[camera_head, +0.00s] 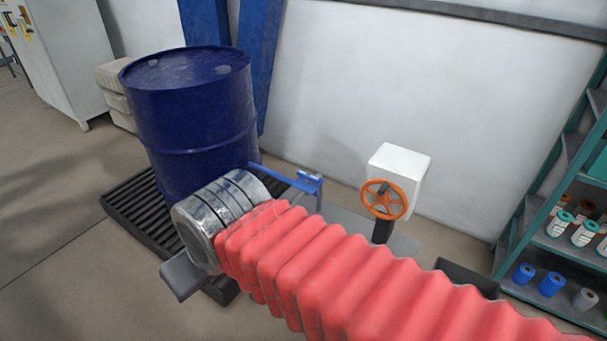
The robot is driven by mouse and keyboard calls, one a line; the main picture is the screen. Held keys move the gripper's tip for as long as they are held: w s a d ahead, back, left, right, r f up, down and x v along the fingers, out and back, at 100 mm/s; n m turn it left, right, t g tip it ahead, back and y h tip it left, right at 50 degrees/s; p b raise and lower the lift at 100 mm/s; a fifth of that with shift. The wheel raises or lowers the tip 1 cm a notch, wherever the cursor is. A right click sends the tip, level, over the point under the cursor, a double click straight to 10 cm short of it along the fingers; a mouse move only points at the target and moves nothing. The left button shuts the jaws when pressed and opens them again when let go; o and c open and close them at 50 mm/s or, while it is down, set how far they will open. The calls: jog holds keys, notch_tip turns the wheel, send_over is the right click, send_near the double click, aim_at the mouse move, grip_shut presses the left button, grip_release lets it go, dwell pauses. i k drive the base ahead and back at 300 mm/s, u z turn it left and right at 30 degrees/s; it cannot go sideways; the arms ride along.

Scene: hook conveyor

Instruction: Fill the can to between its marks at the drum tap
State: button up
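The blue drum (190,125) stands upright on a black slatted pallet (128,212) at the left. A blue bar with a blocky end (305,182) shows to the right of the drum's lower part; I cannot tell whether it is the tap. My arm, in a red ribbed sleeve, reaches in from the lower right. Its silver banded wrist (215,215) is in front of the drum's base and hides part of it. No can or marks can be seen.
Green shelves (545,235) with bottles and rolls are at the right. A grey flat piece (187,276) is beside my wrist. Open floor lies at the left.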

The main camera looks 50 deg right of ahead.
aim_at(309, 177)
jog(key=i, duration=0.95)
jog(key=z, duration=0.05)
